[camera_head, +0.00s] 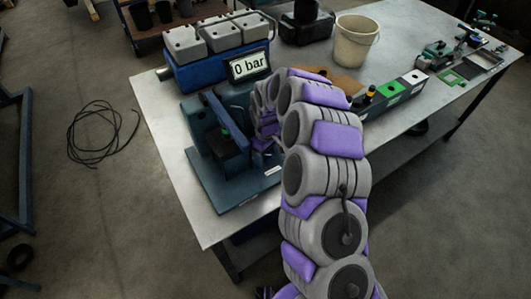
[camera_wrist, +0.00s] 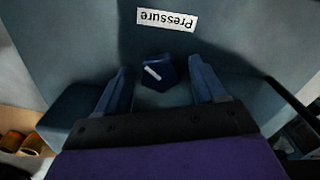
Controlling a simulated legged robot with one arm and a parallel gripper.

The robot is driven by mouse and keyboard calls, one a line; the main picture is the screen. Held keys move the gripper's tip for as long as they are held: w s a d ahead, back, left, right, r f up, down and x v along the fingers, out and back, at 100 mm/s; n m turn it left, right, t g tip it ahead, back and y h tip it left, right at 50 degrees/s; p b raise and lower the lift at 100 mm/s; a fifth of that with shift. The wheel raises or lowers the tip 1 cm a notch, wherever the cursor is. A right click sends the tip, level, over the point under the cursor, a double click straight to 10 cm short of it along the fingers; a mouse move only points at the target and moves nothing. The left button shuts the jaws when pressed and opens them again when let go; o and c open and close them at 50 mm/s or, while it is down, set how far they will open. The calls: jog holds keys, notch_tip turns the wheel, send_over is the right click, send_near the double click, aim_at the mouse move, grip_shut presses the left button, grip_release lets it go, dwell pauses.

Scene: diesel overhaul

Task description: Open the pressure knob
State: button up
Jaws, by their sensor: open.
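The pressure knob (camera_wrist: 158,73) is dark blue with a white line across it, in the middle of the wrist view. It sits on a blue-grey panel below an upside-down "Pressure" label (camera_wrist: 167,19). My gripper (camera_wrist: 159,66) is open, with one finger to the left and one to the right of the knob. A gap shows on both sides; I see no contact. In the head view, my arm reaches the blue test device (camera_head: 222,165) on the table, and the knob is hidden there. The display (camera_head: 249,65) reads "0 bar".
The device stands on a metal table (camera_head: 165,125). A cable (camera_head: 97,130) lies on the floor at left.

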aim_at(266, 154)
notch_tip(266, 154, up, 17)
jog(key=p, duration=0.2)
jog(key=shift+r, duration=0.15)
jog(key=shift+a, duration=0.15)
dwell(0.4)
